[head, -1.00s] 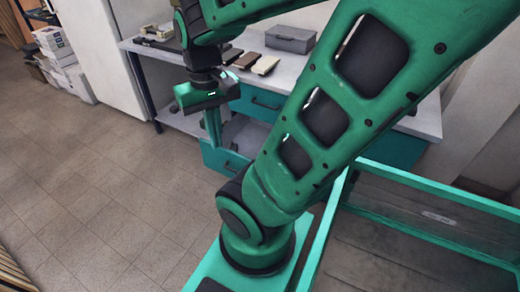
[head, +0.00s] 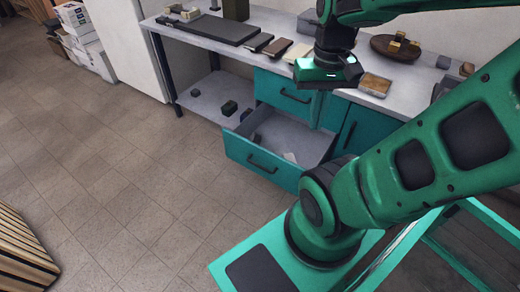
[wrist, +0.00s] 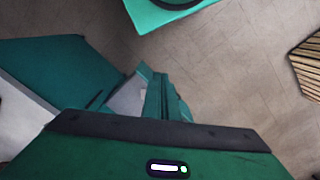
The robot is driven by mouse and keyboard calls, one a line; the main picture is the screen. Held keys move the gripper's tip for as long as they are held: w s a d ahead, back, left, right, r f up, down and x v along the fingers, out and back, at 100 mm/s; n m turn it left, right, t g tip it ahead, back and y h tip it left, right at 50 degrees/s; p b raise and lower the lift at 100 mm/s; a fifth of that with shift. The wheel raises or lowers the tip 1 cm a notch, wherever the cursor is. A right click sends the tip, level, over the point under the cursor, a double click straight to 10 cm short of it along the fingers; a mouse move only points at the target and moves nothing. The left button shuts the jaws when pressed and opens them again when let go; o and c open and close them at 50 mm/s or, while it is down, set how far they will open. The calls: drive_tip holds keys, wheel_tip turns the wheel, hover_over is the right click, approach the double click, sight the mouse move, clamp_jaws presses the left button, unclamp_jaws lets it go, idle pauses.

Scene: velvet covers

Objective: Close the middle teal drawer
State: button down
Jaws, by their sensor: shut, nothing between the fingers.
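In the head view the teal drawer (head: 248,158) below the top one is pulled well out of the bench, with its grey inside and dark bar handle showing. The top teal drawer (head: 275,88) above it looks shut. My gripper (head: 319,122) hangs pointing down, to the right of the open drawer's inside and in front of the cabinet. Its fingers are together and hold nothing. In the wrist view the shut fingers (wrist: 158,98) show in the middle, beside the grey inside of the open drawer (wrist: 127,100). Contact with the drawer cannot be told.
The bench top (head: 220,52) carries a dark flat slab (head: 218,28), small books, a brown tray (head: 395,47) and other items. A low shelf (head: 205,95) holds small dark blocks. The tiled floor (head: 130,190) before the drawer is clear. A slatted wooden piece (head: 22,245) stands at lower left.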

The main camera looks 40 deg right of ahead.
drive_tip(key=w+d+f+n+h, duration=0.2)
drive_tip(key=w+f+n, duration=1)
drive_tip(key=w+n, duration=0.4)
drive_tip(key=n+t, duration=0.1)
drive_tip(key=n, duration=1.1)
approach(257, 149)
drive_tip(key=s+a+r, duration=0.3)
drive_tip(key=s+a, duration=0.1)
drive_tip(key=a, duration=0.2)
drive_tip(key=shift+h, duration=0.4)
drive_tip(key=x, duration=0.3)
drive_tip(key=d+x, duration=0.1)
drive_tip(key=x, duration=0.3)
drive_tip(key=w+d+x, duration=0.1)
drive_tip(key=x, duration=0.2)
drive_tip(key=shift+f, duration=0.1)
drive_tip(key=shift+w+d, duration=0.35)
drive_tip(key=shift+d, duration=0.55)
